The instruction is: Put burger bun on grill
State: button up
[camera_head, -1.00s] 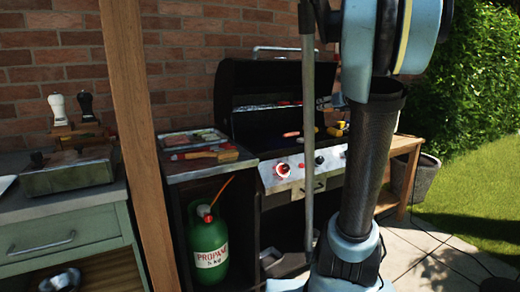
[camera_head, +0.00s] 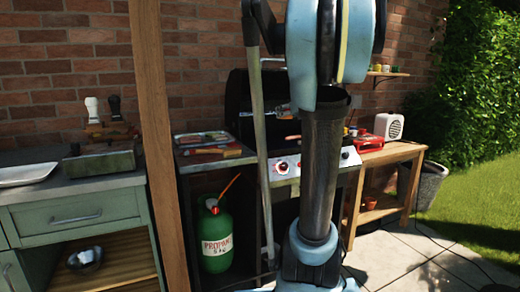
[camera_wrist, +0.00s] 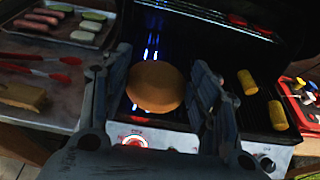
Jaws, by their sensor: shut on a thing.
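The round brown burger bun (camera_wrist: 155,87) is between the two dark fingers of my gripper (camera_wrist: 157,78) in the wrist view. My gripper is shut on it. The bun is over the front part of the grill (camera_wrist: 184,45); whether it touches the grate cannot be told. Blue flames show behind the bun. The grill also shows in the head view (camera_head: 241,100), partly hidden by my arm. My gripper and the bun do not show in the head view.
Two yellow corn pieces (camera_wrist: 248,82) lie on the grate to the right. A tray of sausages and slices (camera_wrist: 63,22), red tongs (camera_wrist: 40,58) and a wooden-backed tool (camera_wrist: 22,95) lie left. A wooden post (camera_head: 158,150) stands left of the propane bottle (camera_head: 216,240).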

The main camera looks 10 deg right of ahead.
jog(key=shift+w, duration=0.1)
jog(key=d+x, duration=0.1)
jog(key=x, duration=1)
jog(key=n+y, duration=0.2)
send_over(267, 146)
notch_tip(267, 146, down, 5)
jog(key=shift+g, duration=0.3)
jog(key=f, duration=0.9)
jog(key=shift+w+f, duration=0.15)
jog(key=shift+w, duration=0.1)
jog(key=o, duration=0.9)
jog(key=shift+s+d, duration=0.1)
